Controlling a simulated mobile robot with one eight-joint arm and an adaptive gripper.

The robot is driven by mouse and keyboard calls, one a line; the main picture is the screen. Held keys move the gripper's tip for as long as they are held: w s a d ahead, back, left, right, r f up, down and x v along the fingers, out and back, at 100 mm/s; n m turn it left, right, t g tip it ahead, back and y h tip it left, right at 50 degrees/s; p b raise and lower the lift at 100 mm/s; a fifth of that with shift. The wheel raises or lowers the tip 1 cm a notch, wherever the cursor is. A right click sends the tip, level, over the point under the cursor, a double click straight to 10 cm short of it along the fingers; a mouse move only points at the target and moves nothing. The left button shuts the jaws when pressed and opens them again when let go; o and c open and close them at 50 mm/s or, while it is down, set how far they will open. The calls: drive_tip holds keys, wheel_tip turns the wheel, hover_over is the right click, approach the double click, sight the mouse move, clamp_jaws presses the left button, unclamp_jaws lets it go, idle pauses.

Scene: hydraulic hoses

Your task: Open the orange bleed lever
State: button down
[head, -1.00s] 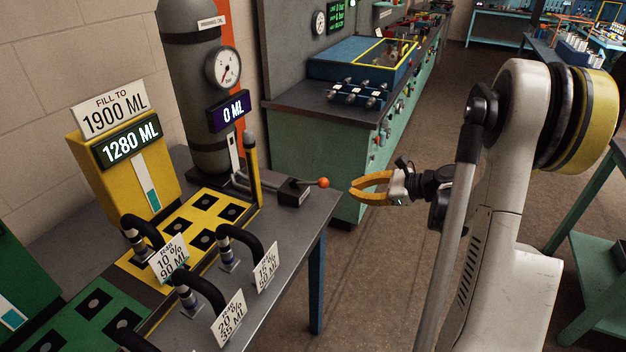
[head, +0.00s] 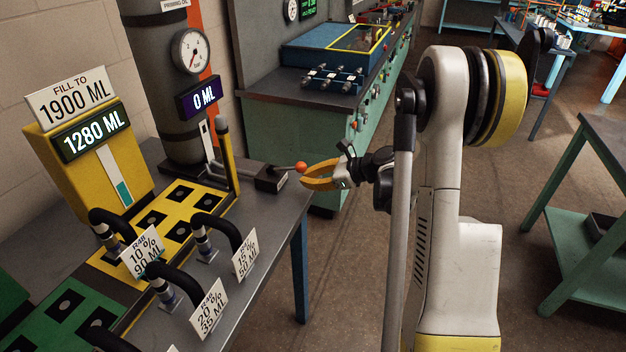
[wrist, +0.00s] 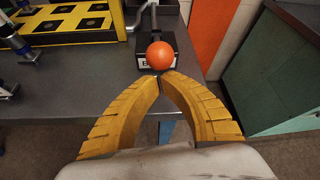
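The bleed lever ends in an orange ball (head: 301,167) on a thin rod from a dark block (head: 271,179) at the bench's right end. In the wrist view the orange ball (wrist: 160,55) is just beyond my fingertips, in front of the block (wrist: 152,38), whose label is mostly hidden. My gripper (head: 305,180) has yellow, bowed fingers and sits at the right of the ball, level with it or slightly lower. In the wrist view its fingertips (wrist: 160,76) meet, with nothing between them. I cannot tell whether they touch the ball.
The grey bench (head: 262,218) holds hoses with tags and a yellow panel. A yellow post (head: 228,160) stands left of the lever. A green cabinet (head: 285,120) is behind.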

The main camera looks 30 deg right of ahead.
drive_tip(key=shift+r, duration=0.1)
wheel_tip(320, 180, up, 2)
drive_tip(key=g+p, duration=0.1)
drive_tip(key=p, duration=0.2)
drive_tip(key=shift+w+a+r+h, duration=0.1)
drive_tip(key=shift+h, duration=0.3)
drive_tip(key=shift+r, duration=0.25)
